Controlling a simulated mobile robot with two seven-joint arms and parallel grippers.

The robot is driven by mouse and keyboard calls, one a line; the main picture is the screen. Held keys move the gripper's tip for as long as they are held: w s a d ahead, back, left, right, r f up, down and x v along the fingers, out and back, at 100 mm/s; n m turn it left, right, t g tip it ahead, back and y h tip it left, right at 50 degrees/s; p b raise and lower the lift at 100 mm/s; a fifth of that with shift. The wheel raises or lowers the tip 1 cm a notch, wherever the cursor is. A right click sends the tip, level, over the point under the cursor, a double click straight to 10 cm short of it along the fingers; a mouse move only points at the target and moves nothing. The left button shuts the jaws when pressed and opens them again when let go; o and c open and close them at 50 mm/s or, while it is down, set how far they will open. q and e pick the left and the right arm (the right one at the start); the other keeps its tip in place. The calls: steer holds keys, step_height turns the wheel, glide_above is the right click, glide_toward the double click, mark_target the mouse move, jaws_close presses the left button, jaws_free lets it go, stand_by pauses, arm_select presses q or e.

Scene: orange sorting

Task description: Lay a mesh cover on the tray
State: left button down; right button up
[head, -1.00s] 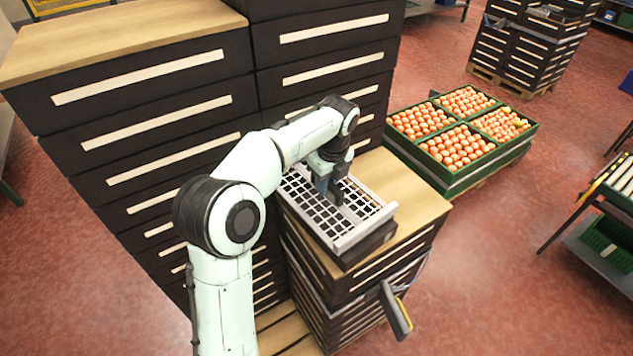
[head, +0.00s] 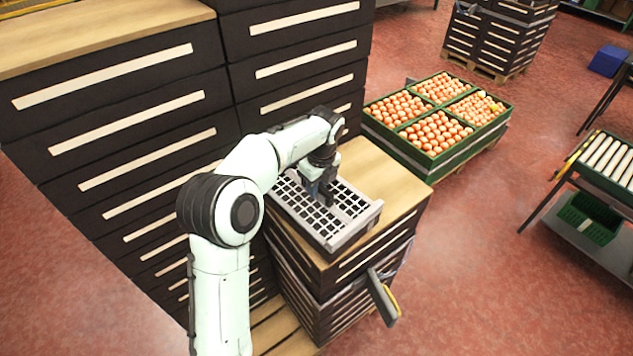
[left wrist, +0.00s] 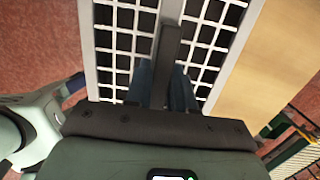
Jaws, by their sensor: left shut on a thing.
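The mesh cover (head: 352,224) is a light grey frame with a white grid and a central bar. It lies flat, over a dark tray (head: 318,240) on the wooden top of a stack. The cover hides most of the tray, and I cannot tell whether the two touch all round. My left gripper (head: 326,198) points down at the middle of the cover and is shut on its bar. In the left wrist view the gripper (left wrist: 165,88) holds the bar, with the grid (left wrist: 120,40) on both sides. My right gripper is not in view.
A taller dark drawer stack (head: 120,120) stands close on the left and behind. Bare wood top (head: 385,180) lies right of the cover. Green crates of oranges (head: 440,125) stand behind right. A dark and yellow device (head: 383,297) sticks out at the stack's front.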

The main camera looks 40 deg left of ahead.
arm_select(q)
steer(key=c, duration=0.9)
jaws_free()
steer(key=r, duration=0.4)
steer(key=d+r+p, duration=0.1)
steer(key=r, duration=0.8)
steer(key=shift+s+d+r+p, duration=0.15)
steer(key=shift+s+d+p, duration=0.1)
steer(key=shift+d+p, duration=0.1)
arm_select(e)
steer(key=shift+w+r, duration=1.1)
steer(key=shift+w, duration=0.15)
arm_select(q)
steer(key=shift+r, duration=4)
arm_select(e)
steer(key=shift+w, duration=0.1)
